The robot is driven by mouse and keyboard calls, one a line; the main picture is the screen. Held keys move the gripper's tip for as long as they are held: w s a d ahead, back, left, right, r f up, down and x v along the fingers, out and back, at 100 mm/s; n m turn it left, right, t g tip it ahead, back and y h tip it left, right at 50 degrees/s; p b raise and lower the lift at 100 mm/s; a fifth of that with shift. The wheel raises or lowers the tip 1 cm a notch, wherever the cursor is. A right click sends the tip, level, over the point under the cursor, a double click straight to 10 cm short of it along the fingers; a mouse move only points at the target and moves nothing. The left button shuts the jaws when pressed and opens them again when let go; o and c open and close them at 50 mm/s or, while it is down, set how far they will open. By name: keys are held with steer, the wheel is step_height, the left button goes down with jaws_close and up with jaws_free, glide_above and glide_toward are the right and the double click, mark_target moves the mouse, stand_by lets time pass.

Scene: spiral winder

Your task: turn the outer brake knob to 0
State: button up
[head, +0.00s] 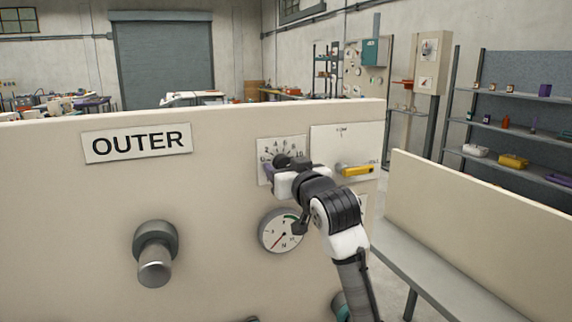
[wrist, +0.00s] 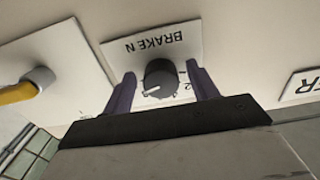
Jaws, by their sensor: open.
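The outer brake knob (wrist: 160,77) is a round, ribbed, dark grey knob on a white plate marked "BRAKE N", upside down in the wrist view. Its white pointer line is toward the lower left there, on the side away from the printed 2. My gripper (wrist: 161,70) is open, with one purple finger on each side of the knob. I cannot tell whether either finger touches it. In the head view the knob (head: 282,160) shows partly above my gripper (head: 271,172), which covers the lower part of the scale plate (head: 293,148).
The panel carries an "OUTER" sign (head: 137,142), a yellow-handled switch (head: 356,170) right of the knob, a round gauge (head: 280,231) below, and a large grey cylinder (head: 155,252) at lower left. A second beige panel (head: 480,220) stands to the right.

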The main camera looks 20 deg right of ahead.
steer(key=shift+c, duration=0.2)
steer(key=c, duration=1)
steer(key=shift+o, duration=0.2)
